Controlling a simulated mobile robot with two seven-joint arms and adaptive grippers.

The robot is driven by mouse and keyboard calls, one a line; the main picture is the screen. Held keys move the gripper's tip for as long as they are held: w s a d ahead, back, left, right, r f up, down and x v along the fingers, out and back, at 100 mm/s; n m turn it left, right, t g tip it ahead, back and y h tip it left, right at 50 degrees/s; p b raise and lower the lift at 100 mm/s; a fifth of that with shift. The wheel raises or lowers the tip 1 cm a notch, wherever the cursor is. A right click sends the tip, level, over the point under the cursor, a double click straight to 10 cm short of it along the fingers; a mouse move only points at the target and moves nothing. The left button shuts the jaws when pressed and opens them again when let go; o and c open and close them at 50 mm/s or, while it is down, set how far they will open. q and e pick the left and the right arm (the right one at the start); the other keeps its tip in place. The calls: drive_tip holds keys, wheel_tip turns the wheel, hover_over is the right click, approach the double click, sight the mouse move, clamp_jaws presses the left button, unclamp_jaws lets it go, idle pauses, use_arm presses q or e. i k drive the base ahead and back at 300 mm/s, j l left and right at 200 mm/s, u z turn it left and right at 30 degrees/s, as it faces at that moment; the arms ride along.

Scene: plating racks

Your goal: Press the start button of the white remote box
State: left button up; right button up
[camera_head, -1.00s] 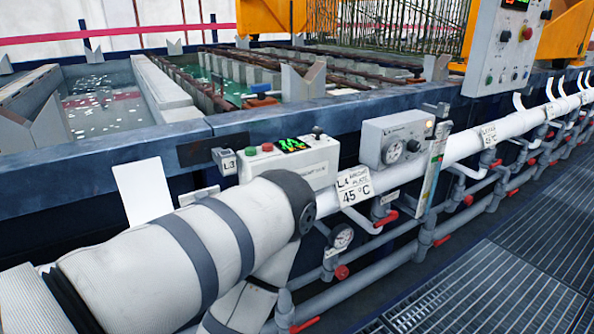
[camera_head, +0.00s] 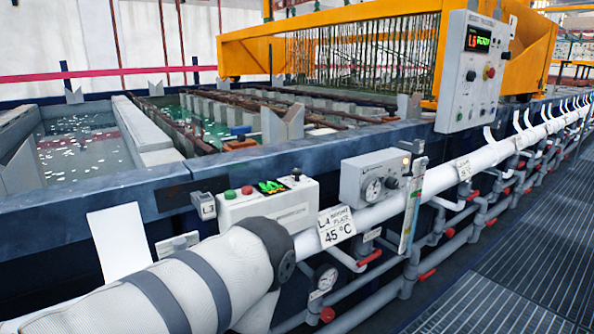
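The white remote box (camera_head: 292,208) sits on the tank's front ledge, left of centre. On its top are a green button (camera_head: 230,194), a red button (camera_head: 247,190), a small green-lit display (camera_head: 270,187) and a black knob (camera_head: 296,174). The buttons show clear above the arm. Neither of my grippers is in view.
A grey gauge box (camera_head: 372,178) and a "45 °C" sign (camera_head: 336,226) stand right of the remote box. A white pipe (camera_head: 440,180) with red-handled valves runs along the tank. A larger control panel (camera_head: 467,80) hangs from the orange gantry (camera_head: 335,40). Grating floor (camera_head: 500,270) lies right.

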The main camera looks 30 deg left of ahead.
sight(228, 195)
drive_tip(key=u, duration=1.45)
